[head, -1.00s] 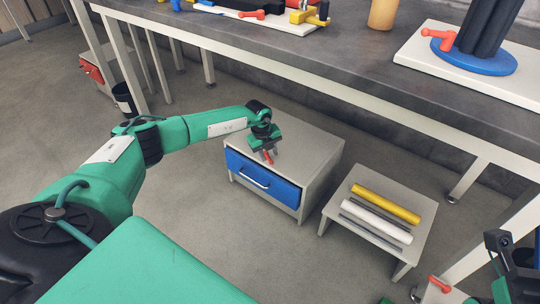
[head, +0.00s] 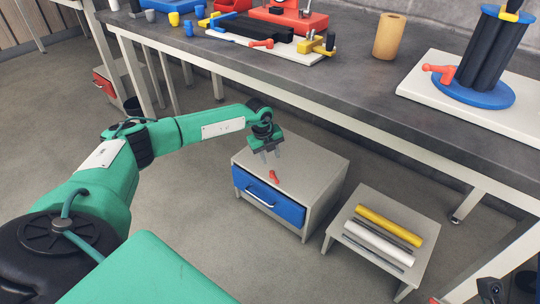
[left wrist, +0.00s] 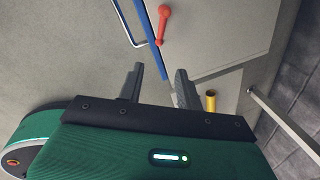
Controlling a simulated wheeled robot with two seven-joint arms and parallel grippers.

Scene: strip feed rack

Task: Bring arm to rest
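My left gripper (head: 272,155) is above the grey cabinet, pointing down, with its two fingers apart and nothing between them. The left wrist view also shows the open fingers (left wrist: 158,88). A small red handle-shaped part (head: 274,177) lies on the cabinet top, near the front edge above the blue drawer (head: 268,196). The red part also shows in the left wrist view (left wrist: 163,24), beyond the fingertips and apart from them. A dark piece at the head view's lower right corner seems to belong to my right arm; its fingers are out of frame.
The grey cabinet (head: 318,170) stands below the workbench front edge (head: 340,131). A low stand (head: 419,264) beside it bears a yellow bar (head: 388,225), a white bar (head: 378,243) and dark strips. The floor left of the cabinet is clear.

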